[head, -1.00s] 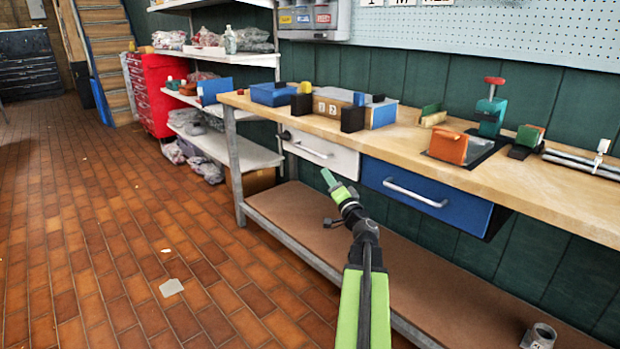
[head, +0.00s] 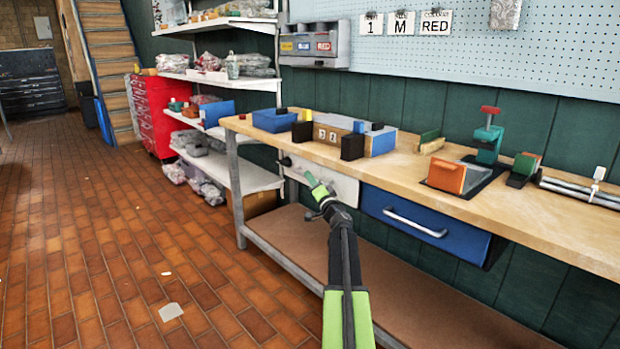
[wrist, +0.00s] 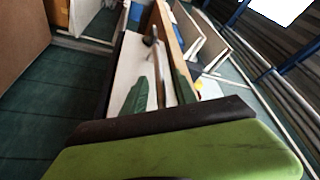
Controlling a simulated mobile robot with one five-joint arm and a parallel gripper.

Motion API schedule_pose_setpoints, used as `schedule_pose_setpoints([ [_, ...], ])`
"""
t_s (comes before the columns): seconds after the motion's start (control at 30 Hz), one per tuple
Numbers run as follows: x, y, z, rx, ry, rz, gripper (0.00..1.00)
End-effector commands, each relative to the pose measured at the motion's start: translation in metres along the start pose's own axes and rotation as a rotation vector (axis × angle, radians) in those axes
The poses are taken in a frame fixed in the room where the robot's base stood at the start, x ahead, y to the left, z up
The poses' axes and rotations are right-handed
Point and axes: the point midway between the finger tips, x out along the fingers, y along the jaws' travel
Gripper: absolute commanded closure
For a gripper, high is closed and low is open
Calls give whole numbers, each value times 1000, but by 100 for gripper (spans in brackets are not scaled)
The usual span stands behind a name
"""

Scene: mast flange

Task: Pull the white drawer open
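The white drawer (head: 346,187) is under the left part of the workbench, and its front looks closed. My gripper (head: 313,181) is in front of it and hides most of its handle in the head view. In the wrist view the white drawer front (wrist: 127,62) fills the middle, with its metal bar handle (wrist: 157,62) running away from me. My gripper's two green fingers (wrist: 162,90) are spread apart in the wrist view, one on each side of the handle's line. I cannot tell whether they touch the handle.
A blue drawer (head: 425,222) with a bar handle is right of the white one and looks slightly out. The wooden bench top (head: 520,215) holds bins, blocks and a clamp. A brown lower shelf (head: 400,290) lies below.

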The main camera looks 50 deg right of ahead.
Motion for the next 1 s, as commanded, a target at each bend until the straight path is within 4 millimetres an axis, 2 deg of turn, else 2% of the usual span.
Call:
schedule_pose_setpoints([
  [0.1, 11, 0, -1, 0, 1, 1, 66],
  [0.4, 12, 1, -1, 0, 1, 1, 66],
  [0.67, 12, 1, -1, 0, 1, 1, 100],
  [1.0, 12, 1, -1, -1, 2, 1, 100],
])
